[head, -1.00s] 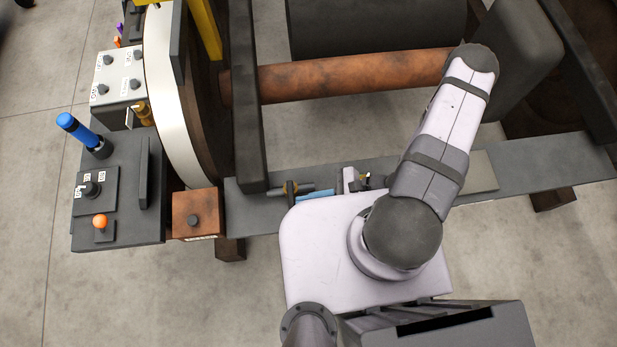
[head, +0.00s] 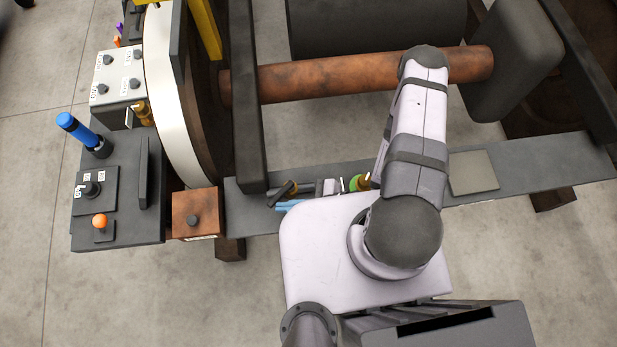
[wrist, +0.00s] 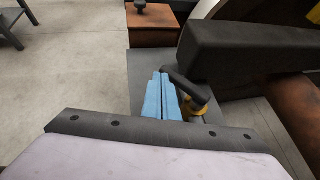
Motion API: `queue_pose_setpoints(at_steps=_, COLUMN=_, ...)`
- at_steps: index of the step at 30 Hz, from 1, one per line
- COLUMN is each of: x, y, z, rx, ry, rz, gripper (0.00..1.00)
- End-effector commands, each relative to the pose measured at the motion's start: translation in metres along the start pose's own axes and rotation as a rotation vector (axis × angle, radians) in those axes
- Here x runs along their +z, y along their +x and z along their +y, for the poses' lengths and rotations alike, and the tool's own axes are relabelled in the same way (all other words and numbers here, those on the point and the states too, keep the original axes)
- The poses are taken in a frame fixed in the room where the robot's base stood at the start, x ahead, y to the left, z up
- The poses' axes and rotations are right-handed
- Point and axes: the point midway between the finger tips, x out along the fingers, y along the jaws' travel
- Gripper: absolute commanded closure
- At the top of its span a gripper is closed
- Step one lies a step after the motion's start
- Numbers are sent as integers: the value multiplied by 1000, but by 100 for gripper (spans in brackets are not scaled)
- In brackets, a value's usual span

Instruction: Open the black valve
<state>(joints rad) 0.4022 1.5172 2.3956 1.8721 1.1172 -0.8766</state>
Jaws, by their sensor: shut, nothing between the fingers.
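The black valve handle (head: 282,193) lies on the grey beam just right of the dark upright post in the head view. It is a short lever slanting across the view, with a brass-coloured body beside it. In the wrist view the black handle (wrist: 188,86) slants down to the right to its pivot over the brass part. My gripper (wrist: 161,77) has blue fingers, pressed together and empty, just left of the handle. Its blue fingers (head: 286,206) also show beside the handle in the head view. I cannot tell whether they touch the handle.
A green and brass fitting (head: 358,183) sits on the beam right of the black handle. A rusty box with a knob (head: 195,216) and a dark control panel (head: 118,200) stand left. The thick dark post (wrist: 250,48) is close by.

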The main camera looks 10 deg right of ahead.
Motion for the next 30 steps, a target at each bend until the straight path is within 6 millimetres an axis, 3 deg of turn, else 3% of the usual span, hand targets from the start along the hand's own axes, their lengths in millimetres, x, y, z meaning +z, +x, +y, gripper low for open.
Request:
queue_pose_setpoints(at_steps=15, x=17, y=28, z=-6, rx=3, ry=-4, rz=0, gripper=100)
queue_pose_setpoints(at_steps=30, x=23, y=40, z=-13, rx=-100, ry=59, rz=0, gripper=100)
